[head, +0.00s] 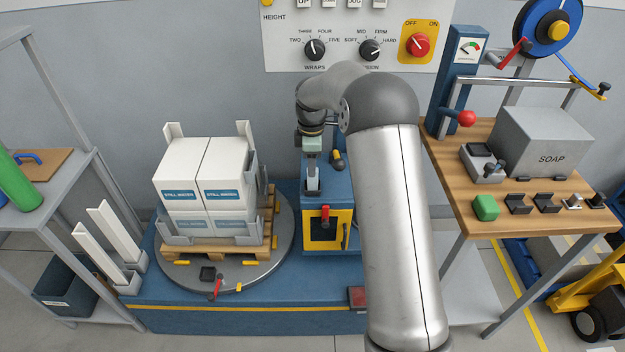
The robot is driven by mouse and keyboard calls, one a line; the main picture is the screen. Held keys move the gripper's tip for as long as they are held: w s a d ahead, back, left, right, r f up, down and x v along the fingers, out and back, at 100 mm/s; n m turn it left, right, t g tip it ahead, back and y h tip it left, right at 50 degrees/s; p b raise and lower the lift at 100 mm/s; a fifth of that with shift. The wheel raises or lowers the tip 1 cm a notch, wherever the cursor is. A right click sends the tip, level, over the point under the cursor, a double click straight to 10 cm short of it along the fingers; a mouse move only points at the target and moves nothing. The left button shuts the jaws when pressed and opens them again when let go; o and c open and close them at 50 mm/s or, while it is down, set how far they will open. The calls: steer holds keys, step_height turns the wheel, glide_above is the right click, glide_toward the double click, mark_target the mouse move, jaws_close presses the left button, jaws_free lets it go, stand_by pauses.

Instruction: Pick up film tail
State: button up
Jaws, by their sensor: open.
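My gripper (312,163) points down over the blue cabinet with the yellow front, behind my large silver forearm. It is open; its fingers are small and hard to make out. A pale upright piece (312,184) shows just below the fingers at the cabinet top. It may be the film tail, but I cannot tell for certain, nor whether the fingers touch it. Left of it, a stack of white boxes (205,180) stands on a wooden pallet (220,252) on a round grey turntable (282,247). I see no film around the boxes.
A blue cabinet with a yellow front (343,228) stands right of the turntable. A control panel (345,20) hangs on the wall behind. A wooden bench (480,220) with a grey SOAP box (550,145) stands at right. A grey shelf (60,215) stands at left. My forearm hides part of the middle.

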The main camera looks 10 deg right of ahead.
mark_target(313, 180)
step_height(313, 180, down, 5)
steer(key=shift+s+d+f+p, duration=0.1)
steer(key=shift+s+p, duration=0.05)
steer(key=shift+p, duration=0.15)
jaws_close()
steer(key=shift+r, duration=0.2)
